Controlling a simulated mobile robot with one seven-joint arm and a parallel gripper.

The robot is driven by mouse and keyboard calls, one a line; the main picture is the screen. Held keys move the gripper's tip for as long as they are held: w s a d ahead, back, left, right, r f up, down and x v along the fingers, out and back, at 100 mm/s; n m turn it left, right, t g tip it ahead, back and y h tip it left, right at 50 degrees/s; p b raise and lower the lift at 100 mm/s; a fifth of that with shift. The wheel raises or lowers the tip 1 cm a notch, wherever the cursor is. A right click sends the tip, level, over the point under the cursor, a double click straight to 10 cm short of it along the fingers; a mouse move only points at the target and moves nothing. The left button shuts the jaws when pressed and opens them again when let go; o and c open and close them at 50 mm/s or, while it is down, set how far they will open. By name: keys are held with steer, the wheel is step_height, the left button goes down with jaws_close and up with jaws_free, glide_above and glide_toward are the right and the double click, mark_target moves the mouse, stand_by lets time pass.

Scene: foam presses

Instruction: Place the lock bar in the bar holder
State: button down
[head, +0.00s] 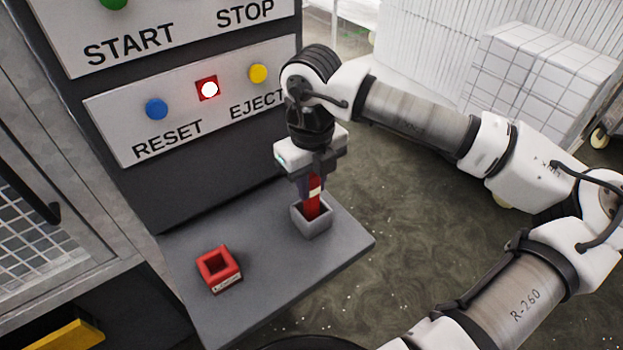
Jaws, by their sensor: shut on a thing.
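The lock bar (313,201) is red with a pale band near its top and stands about upright. My gripper (314,181) points down and is shut on its upper part. The bar's lower end is inside the opening of a grey square holder (313,226) on the dark shelf; its bottom is hidden by the holder's wall. I cannot tell whether it touches the holder's floor. A second, red square holder (219,270) with an open, empty-looking top and a small label stands on the shelf to the left. The label is too small to read surely.
The dark grey shelf (268,268) juts from the machine, with bare room between the two holders. Behind it is a panel (190,122) with a blue button, a lit red-framed lamp and a yellow button. White stacked blocks (545,85) stand at the back right.

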steer(key=shift+f, duration=0.25)
steer(key=shift+f, duration=0.15)
steer(key=c, duration=1.2)
jaws_free()
steer(key=shift+c, duration=0.2)
steer(key=shift+r, duration=0.35)
step_height(320, 180, up, 12)
steer(key=shift+f+b, duration=0.2)
steer(key=shift+b, duration=1.05)
